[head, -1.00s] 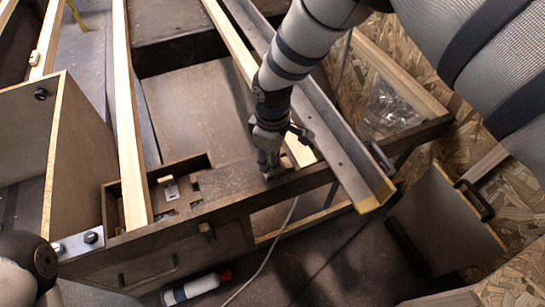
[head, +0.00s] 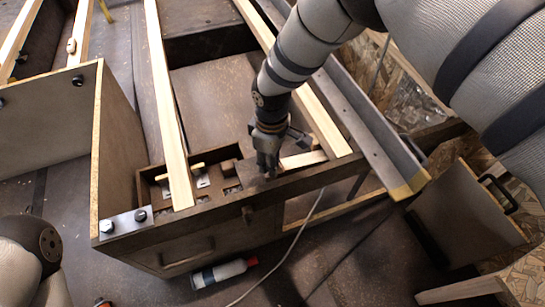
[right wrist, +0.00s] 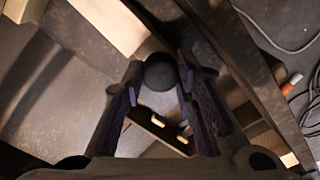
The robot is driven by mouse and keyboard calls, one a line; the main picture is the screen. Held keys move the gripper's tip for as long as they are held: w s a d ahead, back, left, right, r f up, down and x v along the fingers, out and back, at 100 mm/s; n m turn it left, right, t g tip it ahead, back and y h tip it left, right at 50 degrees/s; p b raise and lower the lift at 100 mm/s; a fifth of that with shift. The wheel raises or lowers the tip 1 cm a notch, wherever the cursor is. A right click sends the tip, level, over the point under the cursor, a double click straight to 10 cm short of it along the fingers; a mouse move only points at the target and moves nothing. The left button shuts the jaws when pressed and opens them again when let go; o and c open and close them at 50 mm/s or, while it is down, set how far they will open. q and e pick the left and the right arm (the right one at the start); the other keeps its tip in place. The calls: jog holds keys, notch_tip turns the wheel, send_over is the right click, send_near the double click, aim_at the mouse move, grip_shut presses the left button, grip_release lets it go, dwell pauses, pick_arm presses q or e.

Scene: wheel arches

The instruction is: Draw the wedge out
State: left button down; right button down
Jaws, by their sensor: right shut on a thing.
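My right gripper (head: 266,172) points down at the front rail of the brown bench frame (head: 215,210). In the right wrist view, the gripper (right wrist: 160,95) is shut on a dark round knob (right wrist: 160,73) between its fingers. A dark brown block (head: 247,174) lies close beside the fingertips; I cannot tell whether it is the wedge or joined to the knob. A short pale wood piece (head: 303,159) lies just right of the gripper. My left arm shows at the lower left, but its gripper is out of view.
Long pale wood strips (head: 168,105) and a grey metal angle bar (head: 365,130) run along the bench.

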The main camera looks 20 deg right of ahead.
jog(key=shift+a, duration=0.1)
jog(key=c, duration=1.2)
grip_release()
jog(key=shift+d, duration=0.2)
jog(key=shift+c, duration=0.2)
notch_tip(320, 180, up, 12)
